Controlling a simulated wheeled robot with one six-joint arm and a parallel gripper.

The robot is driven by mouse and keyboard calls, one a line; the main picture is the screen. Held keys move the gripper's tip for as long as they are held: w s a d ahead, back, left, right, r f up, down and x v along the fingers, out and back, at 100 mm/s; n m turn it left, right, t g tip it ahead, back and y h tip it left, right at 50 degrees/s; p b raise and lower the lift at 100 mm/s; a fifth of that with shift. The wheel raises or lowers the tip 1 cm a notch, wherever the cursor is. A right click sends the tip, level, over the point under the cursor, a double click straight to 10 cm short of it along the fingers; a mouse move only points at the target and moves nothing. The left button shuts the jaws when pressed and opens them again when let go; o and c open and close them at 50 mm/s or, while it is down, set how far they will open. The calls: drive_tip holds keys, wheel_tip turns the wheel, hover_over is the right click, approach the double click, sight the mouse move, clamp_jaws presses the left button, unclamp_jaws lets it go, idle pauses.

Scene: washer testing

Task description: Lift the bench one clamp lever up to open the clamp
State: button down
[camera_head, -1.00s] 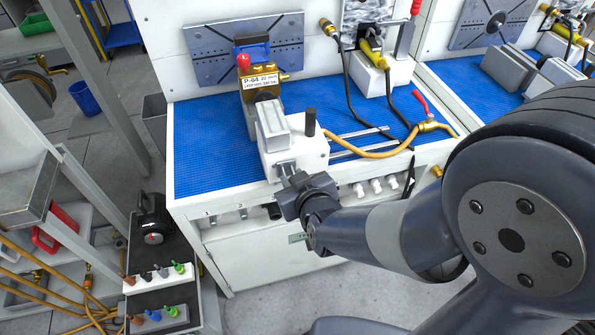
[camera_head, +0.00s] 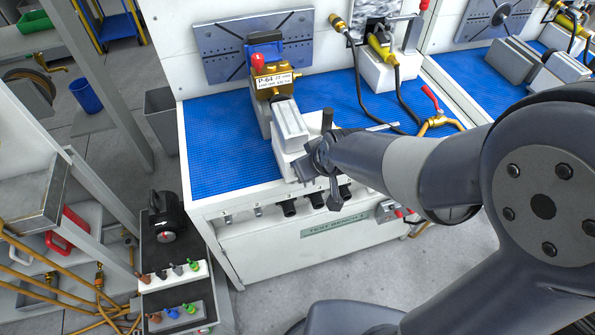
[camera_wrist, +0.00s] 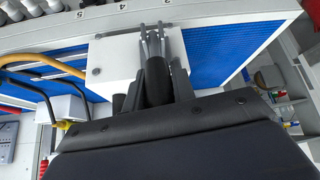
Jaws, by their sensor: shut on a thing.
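The bench one clamp is a pale block (camera_head: 289,122) at the front edge of test bench one, with a black post (camera_head: 327,119) at its right. In the wrist view, its lever shows metal arms (camera_wrist: 152,44) and a black round handle (camera_wrist: 158,82). My gripper (camera_wrist: 158,86) has one finger on each side of that handle and is shut on it. In the head view my gripper (camera_head: 314,163) is at the front of the clamp, and the wrist hides most of the lever. The white clamp base (camera_wrist: 112,62) lies behind the handle in the wrist view.
A brass valve part (camera_head: 272,84) with a red handle and a P-64 label sits behind the clamp. Blue matting (camera_head: 215,150) is clear at the left. A yellow hose fitting (camera_head: 436,120) and black hoses lie to the right. A dark-topped cart (camera_head: 160,255) stands at lower left.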

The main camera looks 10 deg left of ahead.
drive_tip(key=shift+w+a+r+g+p, duration=0.2)
drive_tip(key=shift+g+p, duration=0.2)
drive_tip(key=shift+p, duration=0.35)
drive_tip(key=shift+w+a+f+g+h+p, duration=0.2)
drive_tip(key=shift+w+g+h+p, duration=0.2)
drive_tip(key=shift+g+h+p, duration=0.55)
drive_tip(key=shift+p, duration=0.35)
drive_tip(key=c, duration=1.2)
unclamp_jaws()
drive_tip(key=shift+r+t+y, duration=0.1)
drive_tip(key=shift+t+y, duration=0.15)
drive_tip(key=b+v, duration=0.1)
drive_tip(key=v, duration=0.9)
drive_tip(key=shift+r, duration=0.25)
